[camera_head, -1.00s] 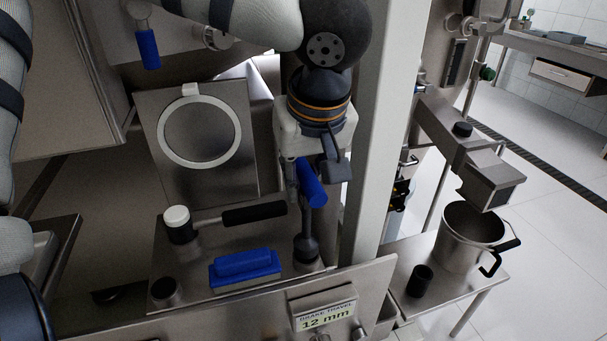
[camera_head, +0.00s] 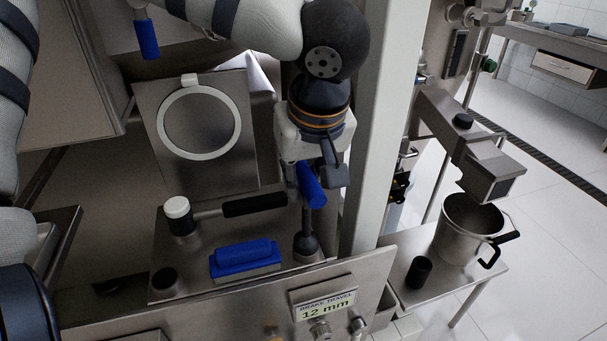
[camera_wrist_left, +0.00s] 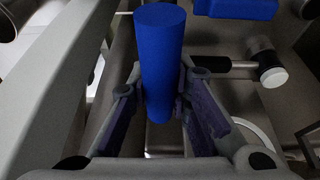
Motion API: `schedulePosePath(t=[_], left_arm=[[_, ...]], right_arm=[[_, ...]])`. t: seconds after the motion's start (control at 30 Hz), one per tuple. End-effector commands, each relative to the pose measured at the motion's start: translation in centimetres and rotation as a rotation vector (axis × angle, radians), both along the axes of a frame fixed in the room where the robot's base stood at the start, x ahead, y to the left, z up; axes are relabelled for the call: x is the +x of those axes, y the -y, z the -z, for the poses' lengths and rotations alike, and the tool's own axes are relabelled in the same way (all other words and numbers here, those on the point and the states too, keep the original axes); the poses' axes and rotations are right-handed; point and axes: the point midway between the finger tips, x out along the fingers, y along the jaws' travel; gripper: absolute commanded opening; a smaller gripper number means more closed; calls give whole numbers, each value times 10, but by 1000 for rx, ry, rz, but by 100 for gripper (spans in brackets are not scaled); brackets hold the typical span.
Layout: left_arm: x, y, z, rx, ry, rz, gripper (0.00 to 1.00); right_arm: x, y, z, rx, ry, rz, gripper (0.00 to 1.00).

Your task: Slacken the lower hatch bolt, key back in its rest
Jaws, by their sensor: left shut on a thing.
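My left gripper (camera_head: 308,172) is shut on the blue handle of the key (camera_head: 311,186), at the right end of the steel shelf. The wrist view shows the blue handle (camera_wrist_left: 163,65) between the two fingers (camera_wrist_left: 158,105). The key is near upright, handle up. Its dark lower end (camera_head: 306,243) is at the shelf's right end; I cannot tell whether it sits in a rest there. I cannot make out the lower hatch bolt. A steel plate with a pale round ring (camera_head: 163,104) stands behind the shelf. My right gripper is not in view.
On the shelf (camera_head: 212,292) are a white-headed mallet (camera_head: 255,205), a blue block (camera_head: 243,253) and a dark cup (camera_head: 164,280). A steel post (camera_head: 375,130) stands close right of the gripper. A pot (camera_head: 468,232) is on the side table.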

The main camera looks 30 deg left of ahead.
Motion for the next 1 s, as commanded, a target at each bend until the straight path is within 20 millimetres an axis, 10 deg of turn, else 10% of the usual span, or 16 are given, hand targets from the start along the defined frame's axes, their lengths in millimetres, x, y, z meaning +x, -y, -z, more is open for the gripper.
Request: schedulePosePath(t=[0.43, 0.47, 0.57, 1.0], left_arm=[[1, 0, 15, 2, 2, 0, 0], [1, 0, 15, 2, 4, -1, 23], [1, 0, 14, 1, 5, -1, 42], [-4, 6, -9, -1, 7, -1, 42]], right_arm=[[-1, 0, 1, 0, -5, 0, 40], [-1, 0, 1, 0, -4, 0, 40], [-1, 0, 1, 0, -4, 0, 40], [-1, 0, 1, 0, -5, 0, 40]])
